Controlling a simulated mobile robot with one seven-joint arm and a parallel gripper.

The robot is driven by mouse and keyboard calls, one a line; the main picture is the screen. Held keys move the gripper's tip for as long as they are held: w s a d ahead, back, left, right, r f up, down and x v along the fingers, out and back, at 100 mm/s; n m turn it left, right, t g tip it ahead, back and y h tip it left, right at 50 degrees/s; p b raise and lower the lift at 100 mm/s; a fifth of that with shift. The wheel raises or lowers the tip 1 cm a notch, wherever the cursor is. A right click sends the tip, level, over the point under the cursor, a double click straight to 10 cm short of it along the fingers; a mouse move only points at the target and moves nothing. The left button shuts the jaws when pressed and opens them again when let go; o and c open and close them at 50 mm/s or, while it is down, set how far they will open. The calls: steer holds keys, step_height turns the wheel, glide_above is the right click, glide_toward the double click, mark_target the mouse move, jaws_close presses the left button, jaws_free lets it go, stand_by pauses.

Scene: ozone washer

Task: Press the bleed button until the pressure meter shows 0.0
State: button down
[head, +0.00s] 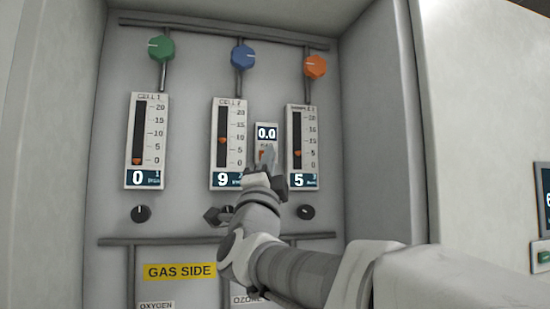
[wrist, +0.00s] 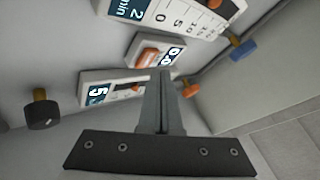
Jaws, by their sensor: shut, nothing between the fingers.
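The pressure meter (head: 266,133) is a small panel between the second and third flow gauges, and its display reads 0.0 in the head view. The bleed button (wrist: 148,56) is an orange button on that panel, below the display; it shows in the wrist view beyond the fingertips. In the head view the button is mostly hidden behind my gripper (head: 268,155). I cannot tell whether the tips touch the button.
The CELL 1 gauge (head: 146,140), the CELL 2 gauge (head: 228,142) and a third gauge (head: 302,146) flank the panel. Green (head: 161,48), blue (head: 243,56) and orange (head: 315,66) knobs sit above. Black knobs (head: 141,214) sit below. The cabinet's side wall (head: 385,120) stands at right.

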steer(key=s+b, duration=0.1)
steer(key=s, duration=0.1)
steer(key=s+d+b, duration=0.1)
steer(key=s+b, duration=0.1)
steer(key=shift+s+d, duration=0.15)
steer(key=shift+s, duration=0.25)
stand_by(0.6)
